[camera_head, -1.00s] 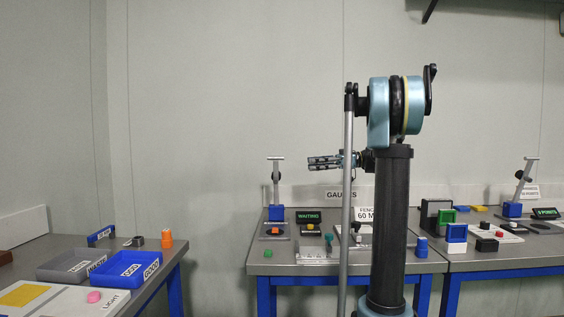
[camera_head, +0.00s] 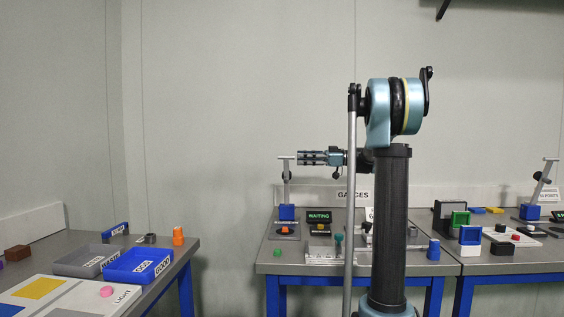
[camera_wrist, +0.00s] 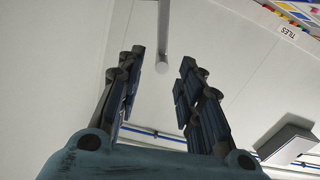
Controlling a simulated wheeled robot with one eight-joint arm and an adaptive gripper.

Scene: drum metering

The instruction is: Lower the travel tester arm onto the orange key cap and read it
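The travel tester stands on the gauge bench with a blue base (camera_head: 287,212) and a raised grey arm (camera_head: 287,180) topped by a crossbar handle (camera_head: 286,158). The orange key cap (camera_head: 284,229) sits on a plate in front of the base, below the raised arm. A display (camera_head: 319,216) beside it reads WAITING in green. My gripper (camera_head: 299,158) is level with the handle, at its right end. In the wrist view my gripper (camera_wrist: 163,60) is open, and a grey bar (camera_wrist: 162,35) shows between its fingertips. I cannot tell whether they touch.
On the bench a clear stand with coloured pegs (camera_head: 338,240) and a blue cylinder (camera_head: 433,249) stand to the right. A second raised-arm device (camera_head: 546,180) is farther right. The left table holds a grey tray (camera_head: 87,262) and a blue tray (camera_head: 140,265). A floor gap separates the tables.

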